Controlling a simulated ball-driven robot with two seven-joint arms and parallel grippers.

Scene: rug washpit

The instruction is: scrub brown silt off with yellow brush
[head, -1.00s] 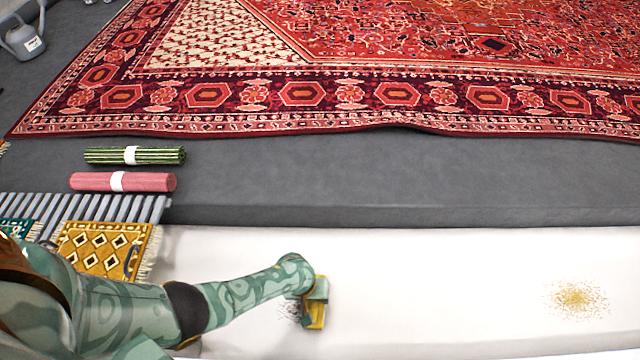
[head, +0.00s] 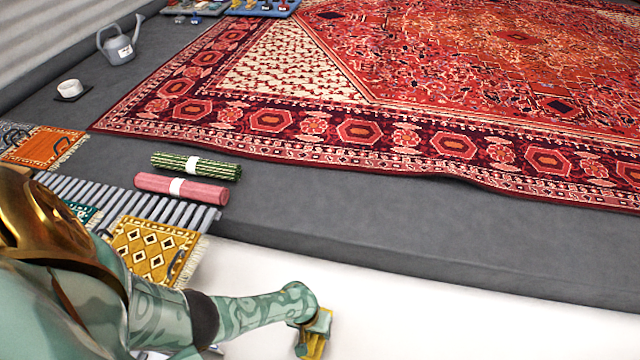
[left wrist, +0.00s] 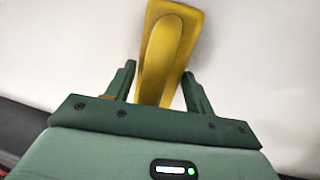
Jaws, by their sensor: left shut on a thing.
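My left gripper (head: 316,326) is over the white surface (head: 430,325) at the bottom of the head view, shut on the yellow brush (head: 312,347). In the left wrist view the brush (left wrist: 170,45) sits between the two green fingers (left wrist: 160,80), with its long yellow body pointing away over plain white. Its bristles are hidden from that side, and I cannot tell whether it touches the surface. No brown silt shows in either current view. My right gripper is not in view.
A grey raised edge (head: 400,255) separates the white surface from the large red rug (head: 440,140). A grey slatted rack (head: 85,192) holds a yellow diamond-pattern mat (head: 150,250). Rolled pink (head: 155,184) and green (head: 215,169) rugs lie by it. A watering can (head: 118,48) stands far left.

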